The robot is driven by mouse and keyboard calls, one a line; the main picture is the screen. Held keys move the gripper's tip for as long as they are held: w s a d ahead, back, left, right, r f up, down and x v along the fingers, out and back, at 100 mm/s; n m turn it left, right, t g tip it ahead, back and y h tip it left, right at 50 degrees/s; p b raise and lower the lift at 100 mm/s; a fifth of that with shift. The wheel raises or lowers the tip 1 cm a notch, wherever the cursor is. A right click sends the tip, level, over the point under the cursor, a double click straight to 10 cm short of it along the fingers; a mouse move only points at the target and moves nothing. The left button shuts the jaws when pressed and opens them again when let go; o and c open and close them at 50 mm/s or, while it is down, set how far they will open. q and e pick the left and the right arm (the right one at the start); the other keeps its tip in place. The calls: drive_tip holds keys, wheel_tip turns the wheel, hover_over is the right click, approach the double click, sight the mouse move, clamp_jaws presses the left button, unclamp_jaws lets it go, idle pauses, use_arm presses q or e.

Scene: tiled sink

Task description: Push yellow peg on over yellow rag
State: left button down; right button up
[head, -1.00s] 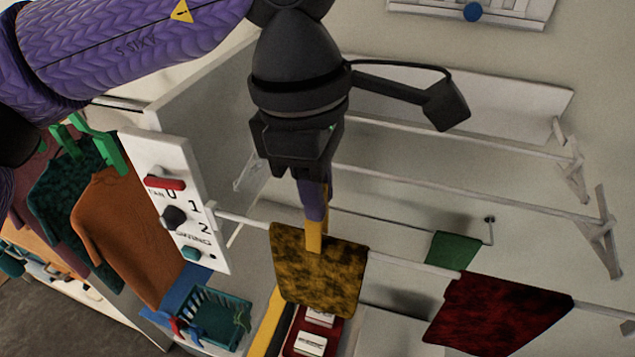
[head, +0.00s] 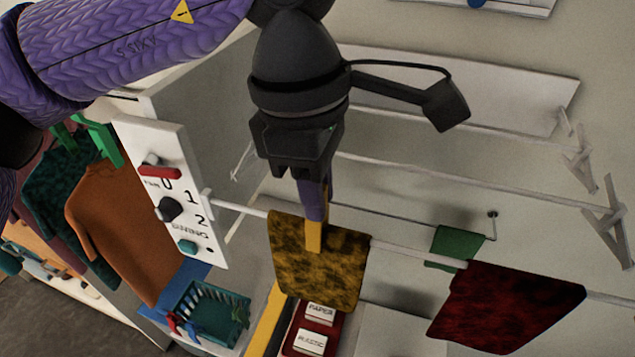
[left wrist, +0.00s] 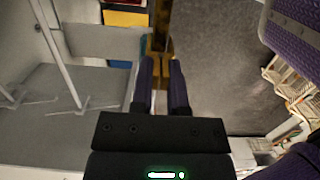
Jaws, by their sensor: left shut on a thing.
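The yellow rag (head: 340,281) is mottled yellow and dark, and hangs over a thin white rail (head: 420,255). My left gripper (head: 314,207) points down just above the rag and is shut on the yellow peg (head: 314,238). The peg is upright and its lower part overlaps the rag's top edge in the head view. I cannot tell whether its legs straddle the rag and rail or stand in front of them. In the left wrist view the fingers (left wrist: 160,68) partly hide the peg. My right gripper is not in view.
A dark red rag (head: 507,308) and a green cloth (head: 455,246) hang to the right. A white control panel (head: 172,195) stands left of the rail. A teal basket (head: 212,311) and a red bin (head: 314,327) sit below. Clothes hang at the far left.

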use_arm(q)
drive_tip(key=shift+f+b, duration=0.45)
drive_tip(key=shift+f, duration=0.1)
drive_tip(key=c, duration=0.5)
unclamp_jaws()
drive_tip(key=shift+c, duration=0.2)
wheel_tip(320, 180, up, 7)
drive_tip(key=p, duration=0.5)
drive_tip(key=shift+r, duration=0.15)
